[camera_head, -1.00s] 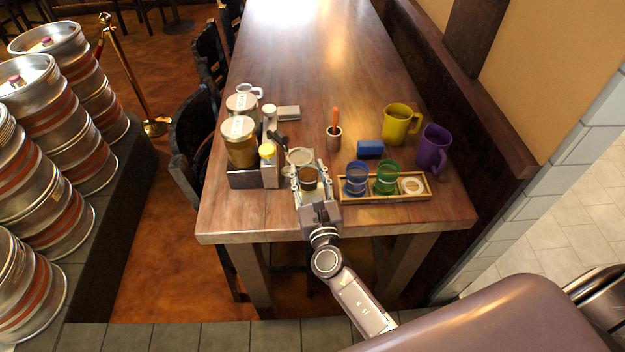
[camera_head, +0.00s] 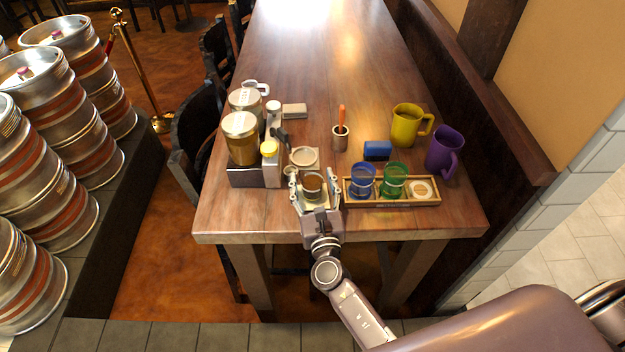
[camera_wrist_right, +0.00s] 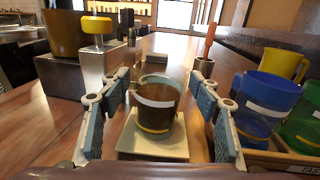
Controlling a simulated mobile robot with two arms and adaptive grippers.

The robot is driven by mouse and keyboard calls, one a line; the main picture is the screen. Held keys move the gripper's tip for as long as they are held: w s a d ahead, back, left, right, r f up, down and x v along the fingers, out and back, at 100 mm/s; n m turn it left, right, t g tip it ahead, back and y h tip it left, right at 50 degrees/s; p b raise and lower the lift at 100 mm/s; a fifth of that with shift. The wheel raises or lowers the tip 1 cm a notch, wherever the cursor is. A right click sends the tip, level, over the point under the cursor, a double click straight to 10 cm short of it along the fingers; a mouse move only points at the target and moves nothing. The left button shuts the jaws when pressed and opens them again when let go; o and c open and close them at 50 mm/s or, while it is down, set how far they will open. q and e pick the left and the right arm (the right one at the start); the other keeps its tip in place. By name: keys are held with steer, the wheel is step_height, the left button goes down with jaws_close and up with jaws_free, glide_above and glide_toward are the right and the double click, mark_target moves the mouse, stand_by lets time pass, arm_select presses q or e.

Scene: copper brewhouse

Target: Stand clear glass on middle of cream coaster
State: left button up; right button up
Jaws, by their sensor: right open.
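The clear glass (camera_head: 313,184) stands upright near the table's front edge; the brown behind it shows through. In the right wrist view the glass (camera_wrist_right: 157,105) has a white band and a yellow band near its base. It rests on the square cream coaster (camera_wrist_right: 150,148), roughly at its middle; the glass hides the coaster's far part. The coaster (camera_head: 308,203) is partly hidden by my gripper in the head view. My right gripper (camera_head: 314,178) is open, with one finger on each side of the glass and gaps showing. My left gripper is not in view.
A wooden tray (camera_head: 437,201) close on the right holds a blue glass (camera_head: 361,182), a green glass (camera_head: 393,182) and a round disc (camera_head: 421,189). Jars (camera_head: 240,140) and a metal box (camera_head: 246,177) stand left.

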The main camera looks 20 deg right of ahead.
steer(key=shift+r, duration=0.25)
steer(key=s+a+b, duration=0.1)
steer(key=s, duration=1.1)
steer(key=shift+a, duration=0.35)
steer(key=shift+w+f, duration=0.1)
